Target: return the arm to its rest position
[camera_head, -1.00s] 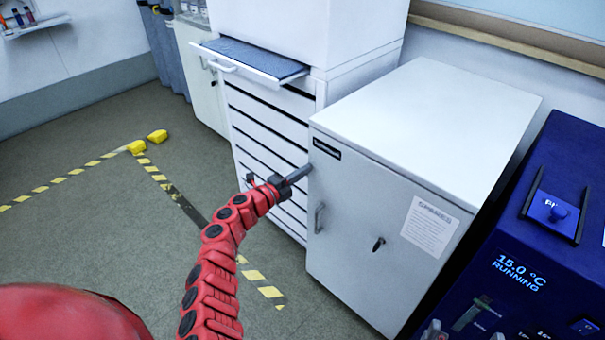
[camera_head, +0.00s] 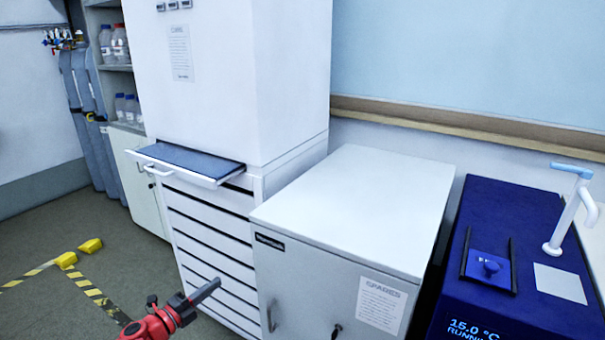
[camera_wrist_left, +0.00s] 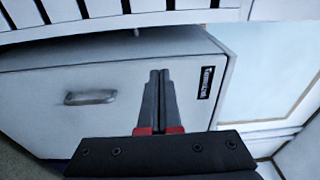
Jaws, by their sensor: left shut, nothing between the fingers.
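My left arm is red with a dark gripper (camera_head: 214,284). In the head view it comes in from the bottom, in front of the white drawer stack and just left of the spares cabinet. In the left wrist view the gripper (camera_wrist_left: 160,76) has its two grey fingers side by side and closed, with nothing between them. Behind the fingers is the cabinet's front with its handle and a dark label. My right gripper shows in no view.
The white drawer stack (camera_head: 209,232) has its top drawer (camera_head: 190,165) pulled out. The spares cabinet (camera_head: 335,287) is closed, with a key in its door. A blue unit (camera_head: 510,235) stands at the right. Open floor with yellow-black tape (camera_head: 85,286) lies at the left.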

